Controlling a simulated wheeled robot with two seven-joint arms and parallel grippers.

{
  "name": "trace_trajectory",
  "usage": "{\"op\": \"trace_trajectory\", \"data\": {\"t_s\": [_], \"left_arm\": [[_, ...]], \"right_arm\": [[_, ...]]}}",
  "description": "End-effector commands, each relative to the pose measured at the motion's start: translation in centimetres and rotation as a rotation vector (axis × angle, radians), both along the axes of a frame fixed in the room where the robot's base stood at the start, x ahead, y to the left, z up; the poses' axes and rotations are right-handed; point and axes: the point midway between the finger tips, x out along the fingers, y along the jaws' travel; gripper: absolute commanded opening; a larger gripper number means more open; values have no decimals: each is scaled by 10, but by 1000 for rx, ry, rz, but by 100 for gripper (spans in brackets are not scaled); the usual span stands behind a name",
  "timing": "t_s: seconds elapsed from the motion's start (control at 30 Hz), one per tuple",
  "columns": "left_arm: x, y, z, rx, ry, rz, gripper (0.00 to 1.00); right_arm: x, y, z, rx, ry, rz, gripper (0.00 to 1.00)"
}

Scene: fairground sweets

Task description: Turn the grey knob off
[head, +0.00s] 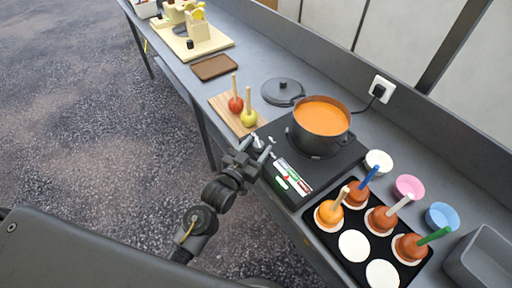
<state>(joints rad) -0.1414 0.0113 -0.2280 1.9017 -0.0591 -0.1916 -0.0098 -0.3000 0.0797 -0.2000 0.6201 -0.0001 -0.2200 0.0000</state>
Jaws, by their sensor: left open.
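My left gripper (258,149) is open at the front left corner of the black hot plate (337,160), its fingers pointing at the hot plate's front edge. Small light grey parts show around the fingertips, and the grey knob seems to be there. The gripper partly hides this spot, so I cannot tell the knob's angle or whether the fingers touch it. A panel with white, green and red labels (293,177) is on the hot plate's front, right of the gripper. A dark pot (320,143) of orange liquid stands on the hot plate. My right gripper is not in view.
A wooden board (225,112) with a red and a yellow apple on sticks lies left of the hot plate. A pot lid (283,91) lies behind. A black tray (328,240) with coated apples, small bowls and a grey bin (480,262) are at right.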

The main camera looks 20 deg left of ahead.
Motion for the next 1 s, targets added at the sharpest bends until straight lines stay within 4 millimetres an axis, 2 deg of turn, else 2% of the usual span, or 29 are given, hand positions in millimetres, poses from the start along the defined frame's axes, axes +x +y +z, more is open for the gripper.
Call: {"op": "trace_trajectory", "data": {"t_s": [0.17, 0.4, 0.6, 0.8, 1.0], "left_arm": [[-14, 4, -3, 0, 1, 0, 55], [-59, 17, -3, 1, 2, 0, 55], [-90, 27, -2, 0, 1, 1, 55], [-103, 30, -1, 0, 1, 0, 55], [-104, 30, 0, 0, 0, 0, 55]], "right_arm": [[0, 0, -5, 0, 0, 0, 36], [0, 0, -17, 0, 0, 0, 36], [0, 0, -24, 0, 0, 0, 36], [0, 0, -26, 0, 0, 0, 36], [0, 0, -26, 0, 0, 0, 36]]}}
